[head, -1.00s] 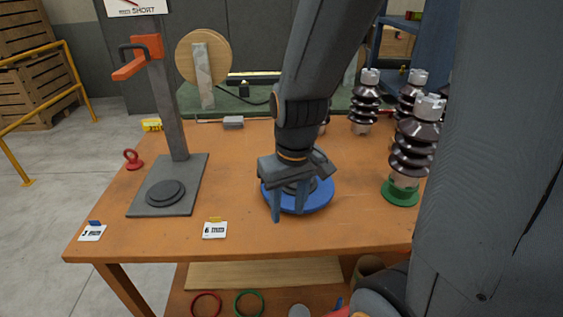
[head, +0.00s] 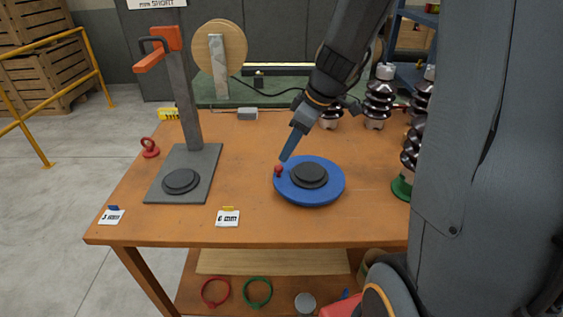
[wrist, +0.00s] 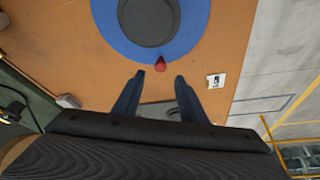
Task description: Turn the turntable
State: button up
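The turntable (head: 327,195) is a blue disc with a dark round hub (head: 309,175), flat on the orange table. A small red knob (head: 278,170) stands on its left rim; the knob also shows in the wrist view (wrist: 160,65). My gripper (head: 287,157) is just above and behind the knob in the head view. In the wrist view my gripper (wrist: 159,76) is open, its two blue-grey fingers apart with nothing between them, and the knob lies just beyond the fingertips, roughly centred between them. I see no contact with the knob.
A grey press stand (head: 206,160) with an orange handle stands left. Brown insulators (head: 377,105) stand at the back right. Small label cards (head: 228,218) lie near the front edge. The table between stand and turntable is clear.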

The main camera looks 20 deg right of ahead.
aim_at(279, 167)
jog(key=shift+p+x, duration=0.4)
jog(key=shift+x, duration=3.05)
jog(key=shift+s, duration=0.1)
jog(key=shift+c, duration=0.4)
grip_shut()
